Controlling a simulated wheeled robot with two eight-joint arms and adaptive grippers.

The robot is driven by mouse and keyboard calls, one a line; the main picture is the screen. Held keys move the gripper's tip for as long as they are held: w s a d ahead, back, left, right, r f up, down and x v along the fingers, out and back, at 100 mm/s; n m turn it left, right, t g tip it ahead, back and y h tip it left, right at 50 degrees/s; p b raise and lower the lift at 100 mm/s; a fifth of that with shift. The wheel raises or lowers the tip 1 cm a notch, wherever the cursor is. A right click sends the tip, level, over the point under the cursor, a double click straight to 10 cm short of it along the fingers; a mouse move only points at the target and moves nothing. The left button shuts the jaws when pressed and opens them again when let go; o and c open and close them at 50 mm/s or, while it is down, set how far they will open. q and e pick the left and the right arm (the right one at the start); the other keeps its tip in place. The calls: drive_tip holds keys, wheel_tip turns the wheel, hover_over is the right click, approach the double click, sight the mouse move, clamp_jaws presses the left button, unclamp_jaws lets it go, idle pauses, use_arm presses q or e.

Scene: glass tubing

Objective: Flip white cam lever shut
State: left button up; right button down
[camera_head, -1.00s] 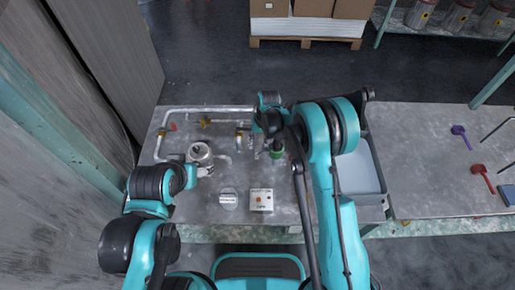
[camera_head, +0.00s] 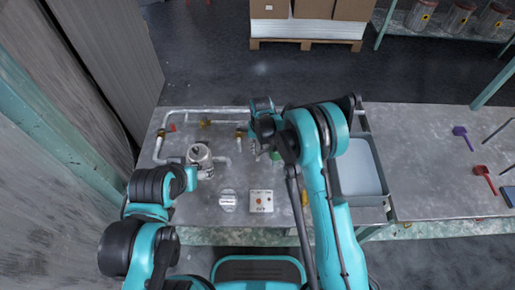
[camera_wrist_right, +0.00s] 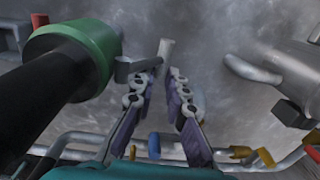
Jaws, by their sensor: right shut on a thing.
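In the right wrist view, a pale grey-white lever (camera_wrist_right: 165,49) with a short side arm stands beside a green-collared coupling (camera_wrist_right: 92,45) on a thick black hose. The lever's lower part runs between the fingertips of my right gripper (camera_wrist_right: 163,71), which is shut on it with a narrow gap between the fingers. In the head view my right gripper (camera_head: 259,149) is over the middle of the metal table, and my arm mostly hides the lever and coupling. My left gripper (camera_head: 198,175) is low at the table's left side, its fingers not clear.
Metal pipes with brass fittings (camera_head: 205,123) run along the back and left of the table. A silver round vessel (camera_head: 199,153) stands at left. A grey tray (camera_head: 360,178) lies right of my right arm.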

drive_tip(key=shift+d+f+h+b, duration=0.1)
drive_tip(key=shift+f+h+b, duration=0.35)
drive_tip(key=shift+h, duration=0.55)
drive_tip(key=shift+d+h, duration=0.2)
drive_tip(key=shift+h, duration=0.2)
drive_tip(key=c, duration=1.5)
unclamp_jaws()
drive_tip(key=shift+c, duration=0.2)
drive_tip(key=shift+r, duration=0.1)
drive_tip(key=v, duration=1.2)
